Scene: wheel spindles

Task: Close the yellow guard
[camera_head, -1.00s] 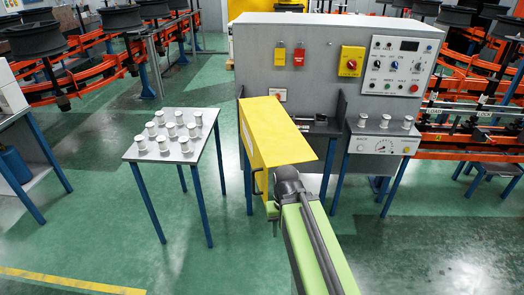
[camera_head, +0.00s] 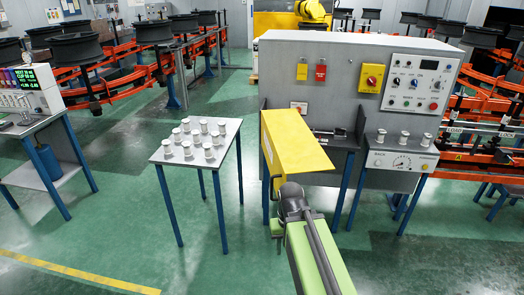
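The yellow guard (camera_head: 295,140) juts out from the front of the grey machine (camera_head: 335,75), toward the left side of its bay. The bay to its right is partly uncovered, with a dark metal fixture (camera_head: 330,133) showing. A dark handle (camera_head: 272,187) is on the guard's near lower edge. My gripper (camera_head: 277,228) is just below and in front of the handle, at the end of my green arm. My wrist hides part of the guard's near edge. The fingers are small and partly hidden, so I cannot tell their opening or whether they touch the handle.
A small table (camera_head: 215,165) with several white spindles stands left of the guard, with a gap between. A gauge stand (camera_head: 400,160) with three spindles is at the right. Orange conveyor racks (camera_head: 120,75) are behind.

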